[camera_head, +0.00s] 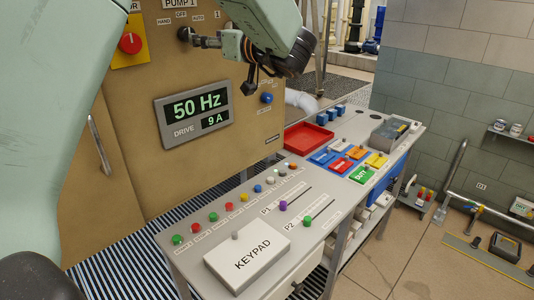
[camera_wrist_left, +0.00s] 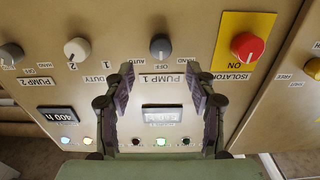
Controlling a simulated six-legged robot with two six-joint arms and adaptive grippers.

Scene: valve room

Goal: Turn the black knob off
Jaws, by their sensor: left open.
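The black knob (camera_wrist_left: 160,45) is on the tan panel by the HAND, OFF and AUTO labels of PUMP 1. In the head view the knob (camera_head: 184,33) is below those labels. I cannot tell which label it points to. In the left wrist view, which is upside down, my left gripper (camera_wrist_left: 158,75) is open and empty, with its fingers on either side below the knob and apart from it. In the head view my left gripper (camera_head: 250,80) is in front of the panel, right of the knob, its fingers partly hidden. My right gripper is not in view.
A pale DUTY knob (camera_wrist_left: 77,48) and a red isolator knob (camera_wrist_left: 247,46) flank the black knob. The drive display (camera_head: 195,107) reads 50 Hz and 9 A.

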